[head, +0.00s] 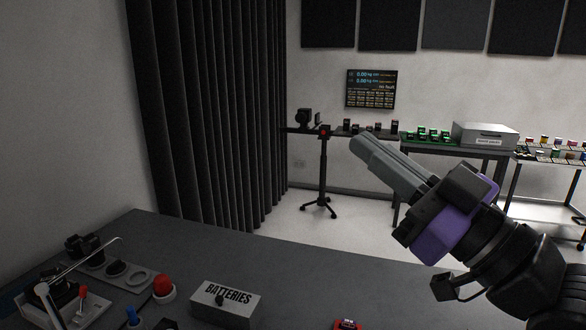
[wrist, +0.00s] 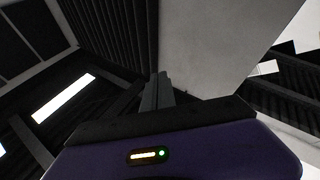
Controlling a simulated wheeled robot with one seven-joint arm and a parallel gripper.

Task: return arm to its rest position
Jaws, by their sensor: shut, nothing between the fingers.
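My gripper (head: 372,150) is raised in the right half of the head view, well above the dark table. Its grey fingers point up and to the left and lie together, with nothing between them. In the wrist view the shut fingers (wrist: 157,90) stand at the middle, above the purple gripper body. The wrist view looks up at the curtain, the wall and a bright ceiling light (wrist: 63,97).
A dark table (head: 330,265) spans the front. On it are a white BATTERIES box (head: 226,299), a red button (head: 163,287) and a device with a lever at left. A dark curtain (head: 215,110), wall screen (head: 371,89) and side tables stand behind. Air around my gripper looks clear.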

